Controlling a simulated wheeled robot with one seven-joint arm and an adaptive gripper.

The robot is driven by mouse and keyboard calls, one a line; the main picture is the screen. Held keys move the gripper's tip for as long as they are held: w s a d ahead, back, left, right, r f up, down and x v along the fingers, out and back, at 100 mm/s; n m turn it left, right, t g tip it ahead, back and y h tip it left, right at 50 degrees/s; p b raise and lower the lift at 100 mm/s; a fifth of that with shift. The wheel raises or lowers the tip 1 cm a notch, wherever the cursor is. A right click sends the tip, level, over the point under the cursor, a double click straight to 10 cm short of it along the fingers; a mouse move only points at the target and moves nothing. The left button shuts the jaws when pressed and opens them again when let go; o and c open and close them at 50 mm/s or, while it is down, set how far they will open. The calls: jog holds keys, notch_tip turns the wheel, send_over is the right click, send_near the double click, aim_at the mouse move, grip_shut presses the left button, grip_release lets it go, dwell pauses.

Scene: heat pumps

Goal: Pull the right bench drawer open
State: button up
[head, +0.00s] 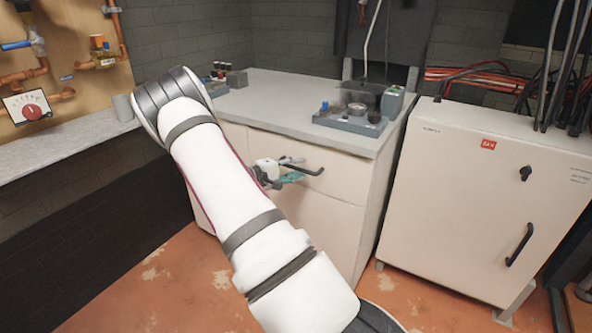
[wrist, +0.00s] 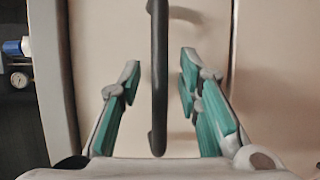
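The right bench drawer (head: 345,180) is a cream front panel under the grey worktop, and it looks shut. Its dark bar handle (head: 312,172) is partly hidden by my gripper (head: 291,169) in the head view. In the wrist view, the handle (wrist: 158,80) runs upright between the two teal-padded fingers of my gripper (wrist: 160,68). The fingers stand apart, one on each side of the bar, with a visible gap on both sides. The drawer front (wrist: 110,45) lies beyond the fingertips.
The bench worktop (head: 270,100) carries a grey device (head: 352,118) near its right front. A cream electrical cabinet (head: 470,190) with a black handle stands close on the right. My arm hides the bench's left front. The orange floor (head: 150,285) is clear at left.

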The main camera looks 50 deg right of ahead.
grip_shut()
jog(key=s+a+p, duration=0.2)
jog(key=a+p, duration=0.1)
jog(key=a, duration=2.8)
jog(key=shift+s, duration=0.2)
grip_release()
jog(key=v, duration=1.2)
